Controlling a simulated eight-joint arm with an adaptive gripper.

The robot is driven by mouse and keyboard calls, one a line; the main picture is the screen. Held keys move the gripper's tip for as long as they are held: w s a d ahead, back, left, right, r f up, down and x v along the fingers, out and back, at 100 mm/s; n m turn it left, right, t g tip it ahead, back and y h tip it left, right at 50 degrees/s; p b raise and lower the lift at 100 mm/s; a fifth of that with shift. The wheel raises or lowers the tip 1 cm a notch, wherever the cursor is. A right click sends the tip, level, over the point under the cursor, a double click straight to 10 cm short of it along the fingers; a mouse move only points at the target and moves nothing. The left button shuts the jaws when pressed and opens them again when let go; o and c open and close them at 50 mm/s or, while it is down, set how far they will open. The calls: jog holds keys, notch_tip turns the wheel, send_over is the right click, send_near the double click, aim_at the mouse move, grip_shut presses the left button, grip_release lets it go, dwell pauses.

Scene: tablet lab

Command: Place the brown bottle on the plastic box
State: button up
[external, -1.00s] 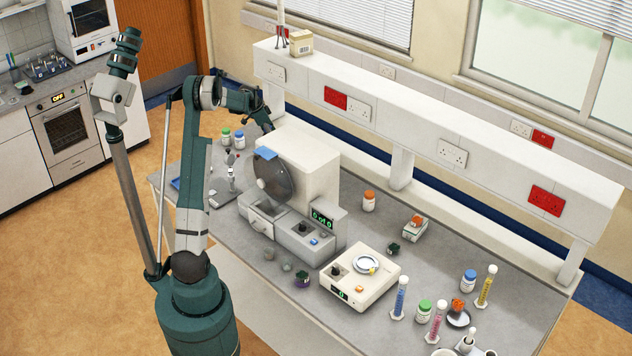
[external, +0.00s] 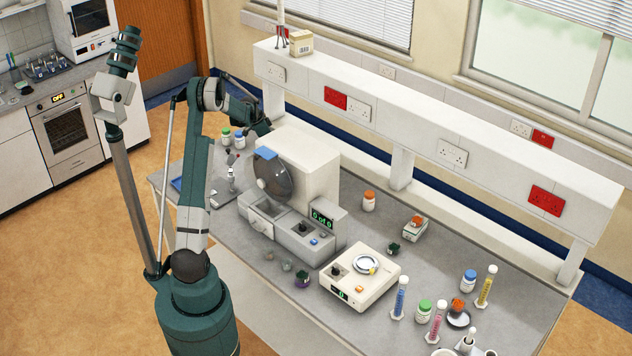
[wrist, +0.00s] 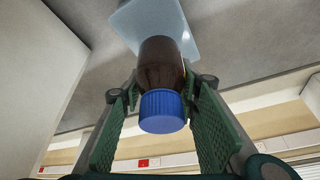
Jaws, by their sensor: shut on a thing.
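The brown bottle (wrist: 160,62) with a ribbed blue cap (wrist: 162,111) is between the green pads of my gripper (wrist: 160,92) in the wrist view. My gripper is shut on it, with the cap toward the camera. A pale blue, translucent flat-sided thing, seemingly the plastic box (wrist: 128,22), lies just beyond the bottle's far end. I cannot tell whether the two touch. In the external view my gripper (external: 262,124) is at the far left of the bench, partly behind the white machine, and the bottle and box are hidden there.
The large white machine (external: 303,165) stands close beside my gripper; its pale side (wrist: 35,70) fills the wrist view's left. A raised white socket rail (external: 430,125) runs along the back. Small bottles (external: 232,137) stand left of the machine. A scale (external: 360,276) and glassware occupy the right.

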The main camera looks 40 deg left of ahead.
jog(key=shift+f, duration=1.15)
jog(key=shift+f, duration=0.15)
jog(key=o, duration=0.9)
jog(key=shift+o, duration=0.2)
jog(key=shift+r, duration=0.2)
jog(key=shift+v, duration=5.95)
jog(key=shift+s+r, duration=0.1)
